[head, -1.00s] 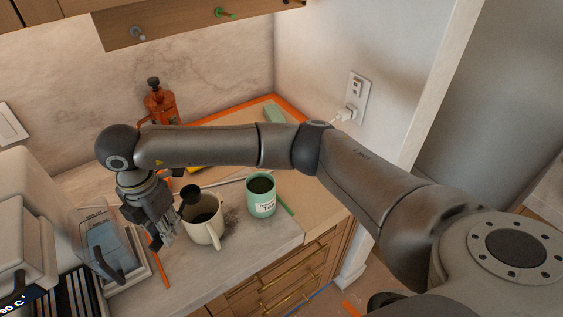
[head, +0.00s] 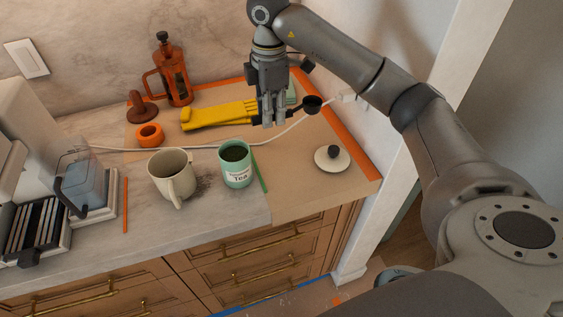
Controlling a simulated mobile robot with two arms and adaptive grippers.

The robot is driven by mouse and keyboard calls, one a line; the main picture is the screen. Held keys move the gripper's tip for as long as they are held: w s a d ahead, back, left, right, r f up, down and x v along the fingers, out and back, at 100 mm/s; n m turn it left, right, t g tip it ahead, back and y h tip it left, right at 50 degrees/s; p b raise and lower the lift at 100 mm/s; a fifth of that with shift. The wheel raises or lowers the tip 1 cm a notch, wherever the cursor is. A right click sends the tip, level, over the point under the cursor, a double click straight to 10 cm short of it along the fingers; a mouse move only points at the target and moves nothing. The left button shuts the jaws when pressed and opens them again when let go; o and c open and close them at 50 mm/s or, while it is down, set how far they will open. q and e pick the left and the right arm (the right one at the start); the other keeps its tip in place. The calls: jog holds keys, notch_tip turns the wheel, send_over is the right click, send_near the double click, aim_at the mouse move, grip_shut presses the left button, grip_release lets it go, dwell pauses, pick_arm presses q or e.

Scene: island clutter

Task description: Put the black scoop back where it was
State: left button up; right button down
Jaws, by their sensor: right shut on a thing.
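The black scoop (head: 312,103) is a small round black cup on a short handle. My right gripper (head: 273,121) is shut on its handle and holds it above the light brown board, near the orange edge strip. The scoop points to the right, in front of the wall. The gripper hangs with its fingers down and hides the handle's far end. My left gripper is not in view.
A yellow object (head: 219,115) lies behind. A white lid (head: 332,158) lies front right. An orange French press (head: 172,72) stands farther back. A white cord crosses the counter.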

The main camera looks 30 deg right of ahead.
send_over(272, 171)
notch_tip(272, 171, down, 4)
notch_tip(272, 171, down, 8)
jog(key=p, duration=0.2)
jog(key=shift+d+r+p, duration=0.1)
jog(key=shift+r+p, duration=0.1)
jog(key=shift+p, duration=0.15)
jog(key=shift+f, duration=0.7)
notch_tip(272, 171, down, 4)
jog(key=shift+r+p, duration=0.2)
jog(key=shift+p, duration=0.4)
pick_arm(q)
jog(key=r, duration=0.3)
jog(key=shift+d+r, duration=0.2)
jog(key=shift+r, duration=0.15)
pick_arm(e)
jog(key=shift+f+b, duration=0.35)
jog(key=shift+f, duration=0.15)
jog(key=c, duration=1.3)
grip_release()
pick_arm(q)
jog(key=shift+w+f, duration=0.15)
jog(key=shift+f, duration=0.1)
pick_arm(e)
jog(key=shift+o, duration=0.2)
